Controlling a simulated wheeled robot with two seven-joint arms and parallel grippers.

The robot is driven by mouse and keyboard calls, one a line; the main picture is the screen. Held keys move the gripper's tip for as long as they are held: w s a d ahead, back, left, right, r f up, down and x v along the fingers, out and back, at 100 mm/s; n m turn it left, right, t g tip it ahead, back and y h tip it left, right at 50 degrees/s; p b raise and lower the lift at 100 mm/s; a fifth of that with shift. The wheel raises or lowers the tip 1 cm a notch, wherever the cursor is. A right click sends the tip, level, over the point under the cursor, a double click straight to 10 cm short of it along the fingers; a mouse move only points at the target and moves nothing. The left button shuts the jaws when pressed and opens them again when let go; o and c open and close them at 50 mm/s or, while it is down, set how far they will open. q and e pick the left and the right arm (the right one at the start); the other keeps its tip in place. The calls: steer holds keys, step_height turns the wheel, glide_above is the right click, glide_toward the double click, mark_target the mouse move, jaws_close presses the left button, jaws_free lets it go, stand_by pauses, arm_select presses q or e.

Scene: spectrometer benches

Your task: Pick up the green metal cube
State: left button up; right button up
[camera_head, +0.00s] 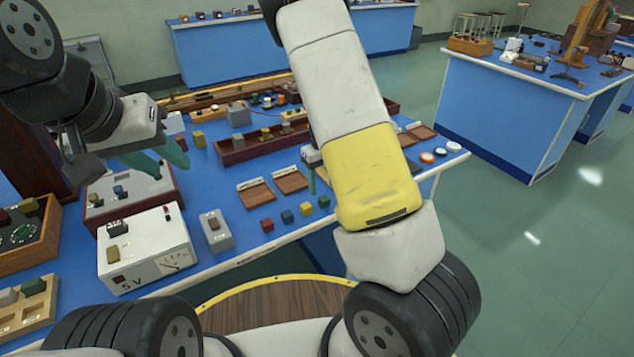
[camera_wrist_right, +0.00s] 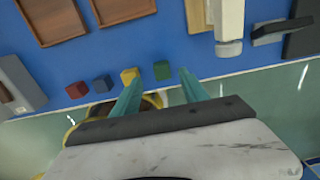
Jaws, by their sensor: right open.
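The green metal cube (camera_head: 324,202) sits on the blue bench near its front edge, at the right end of a row of small cubes. In the right wrist view the green cube (camera_wrist_right: 161,70) shows just beyond and between my open fingertips, with nothing held. My right gripper (camera_wrist_right: 159,78) is mostly hidden behind my right arm in the head view, where one teal finger shows near the cubes. My left gripper (camera_head: 163,158) is open and empty above the grey instrument at the left.
Yellow (camera_head: 306,209), blue (camera_head: 287,217) and red (camera_head: 267,225) cubes lie left of the green one. Wooden trays (camera_head: 290,180) lie behind them. A white meter box (camera_head: 147,249) and a grey block (camera_head: 215,230) stand to the left.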

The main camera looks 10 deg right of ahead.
mark_target(324, 198)
steer(key=f, duration=0.5)
steer(key=shift+s+d+f, duration=0.1)
steer(key=shift+d+f, duration=0.15)
steer(key=shift+f, duration=0.05)
jaws_close()
